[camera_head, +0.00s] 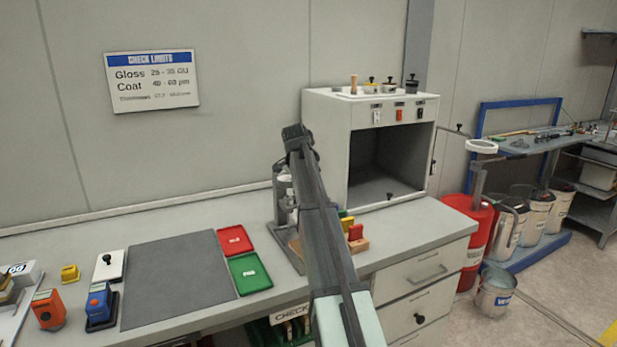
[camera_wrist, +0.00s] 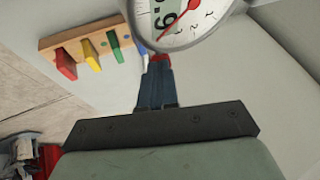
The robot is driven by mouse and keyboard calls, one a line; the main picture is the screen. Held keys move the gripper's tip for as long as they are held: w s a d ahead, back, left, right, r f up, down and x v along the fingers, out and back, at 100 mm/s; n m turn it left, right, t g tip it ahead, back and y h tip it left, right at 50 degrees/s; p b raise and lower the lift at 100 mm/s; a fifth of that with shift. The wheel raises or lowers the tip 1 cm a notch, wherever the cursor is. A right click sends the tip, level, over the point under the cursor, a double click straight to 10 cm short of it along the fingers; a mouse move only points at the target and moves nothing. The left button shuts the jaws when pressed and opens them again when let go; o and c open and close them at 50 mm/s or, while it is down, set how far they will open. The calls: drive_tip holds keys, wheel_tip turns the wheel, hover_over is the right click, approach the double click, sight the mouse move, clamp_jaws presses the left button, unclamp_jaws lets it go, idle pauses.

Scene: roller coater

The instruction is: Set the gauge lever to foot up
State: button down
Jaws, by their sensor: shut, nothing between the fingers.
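The gauge shows in the wrist view as a round white dial (camera_wrist: 185,18) with a red needle, cut off by the top edge. In the head view its grey stand (camera_head: 283,205) is on the bench, largely covered by my arm. My gripper (camera_wrist: 160,68) is shut and empty, its dark fingers pointing at the lower rim of the dial. A small red part (camera_wrist: 161,57) shows at the fingertips; I cannot tell whether it is the lever or whether the fingers touch it. The lever's position cannot be made out. My fingers are hidden in the head view.
A wooden block (camera_wrist: 75,42) with red, yellow and green pieces lies beside the gauge. A white open-fronted cabinet (camera_head: 335,140) stands behind to the right. Red and green trays (camera_head: 250,273) and a grey mat (camera_head: 175,280) lie to the left on the bench.

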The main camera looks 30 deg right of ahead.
drive_tip(key=d+f+y, duration=0.1)
drive_tip(key=y, duration=0.1)
drive_tip(key=d+f+m+y, duration=0.1)
drive_tip(key=f+y, duration=0.1)
drive_tip(key=y, duration=0.1)
drive_tip(key=d+f+y, duration=0.1)
drive_tip(key=f+y, duration=0.1)
drive_tip(key=shift+d, duration=0.15)
idle(0.3)
drive_tip(key=shift+a+r, duration=0.3)
drive_tip(key=shift+a, duration=0.45)
drive_tip(key=shift+r, duration=0.1)
drive_tip(key=d+v, duration=0.2)
drive_tip(key=v, duration=1.1)
drive_tip(key=shift+r, duration=0.15)
